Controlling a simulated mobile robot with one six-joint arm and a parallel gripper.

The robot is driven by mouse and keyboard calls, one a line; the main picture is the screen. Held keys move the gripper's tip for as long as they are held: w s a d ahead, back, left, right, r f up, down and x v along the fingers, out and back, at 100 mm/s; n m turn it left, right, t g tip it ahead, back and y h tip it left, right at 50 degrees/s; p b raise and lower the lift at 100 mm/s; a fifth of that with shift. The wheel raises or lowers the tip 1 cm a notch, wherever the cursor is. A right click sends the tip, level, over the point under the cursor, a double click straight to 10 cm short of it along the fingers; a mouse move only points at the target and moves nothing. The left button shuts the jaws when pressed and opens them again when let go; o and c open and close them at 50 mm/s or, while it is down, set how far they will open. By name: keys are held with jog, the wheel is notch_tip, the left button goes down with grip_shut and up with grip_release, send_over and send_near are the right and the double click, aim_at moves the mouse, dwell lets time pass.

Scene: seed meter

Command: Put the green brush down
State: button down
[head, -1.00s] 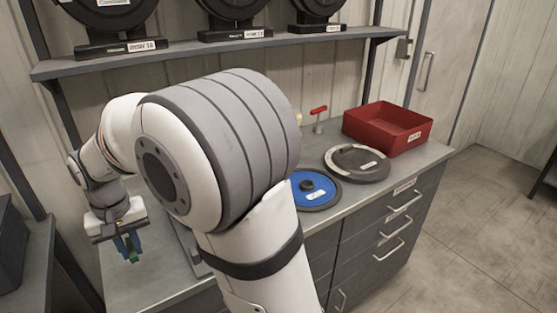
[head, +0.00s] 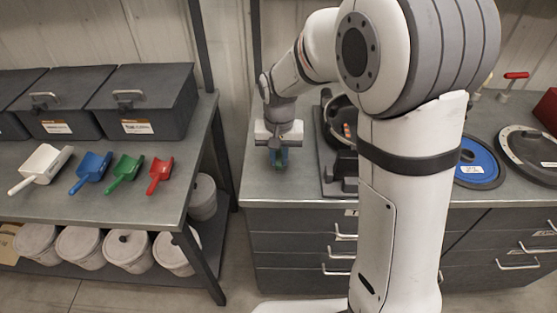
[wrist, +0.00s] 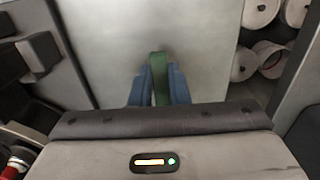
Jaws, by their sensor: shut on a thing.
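My gripper (head: 280,157) is over the left part of the grey counter (head: 285,190), pointing down. Its blue fingers are shut on the green brush (wrist: 160,76), which shows as a narrow green strip between them in the wrist view. I cannot tell whether the brush touches the counter.
Right of my gripper stands a dark machine (head: 338,122), partly behind my arm. A blue disc (head: 478,165) lies farther right. Across a gap on the left, another table (head: 110,205) holds scoops and dark lidded bins (head: 150,100). Bare counter surrounds the gripper.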

jog(key=shift+f, duration=1.1)
jog(key=shift+f, duration=0.15)
jog(key=c, duration=1.4)
grip_release()
